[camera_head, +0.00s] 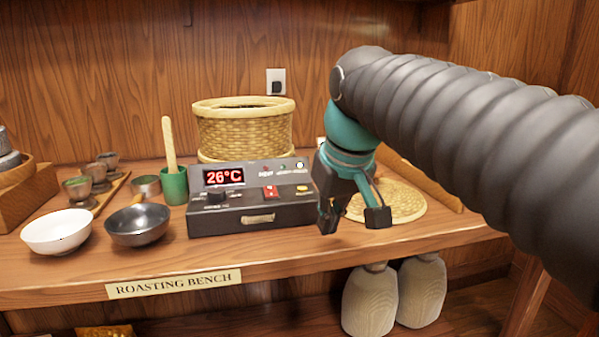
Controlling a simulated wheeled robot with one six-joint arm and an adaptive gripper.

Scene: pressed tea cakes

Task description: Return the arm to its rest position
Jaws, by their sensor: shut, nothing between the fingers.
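My gripper (353,218) hangs from my grey ribbed arm, which reaches in from the right. It has a teal body and dark fingers pointing down. It is shut and empty, above the front part of the wooden bench (290,262), to the right of the control box. Its fingers overlap the left edge of a round woven mat (405,203) in the picture. Part of the mat and whatever lies behind the arm are hidden.
A control box (255,214) reads 26°C, with a woven basket (243,132) behind it. A white bowl (57,233), dark bowl (138,226) and green cup with a wooden stick (174,187) stand left. Two pale wooden forms (370,303) are below the bench.

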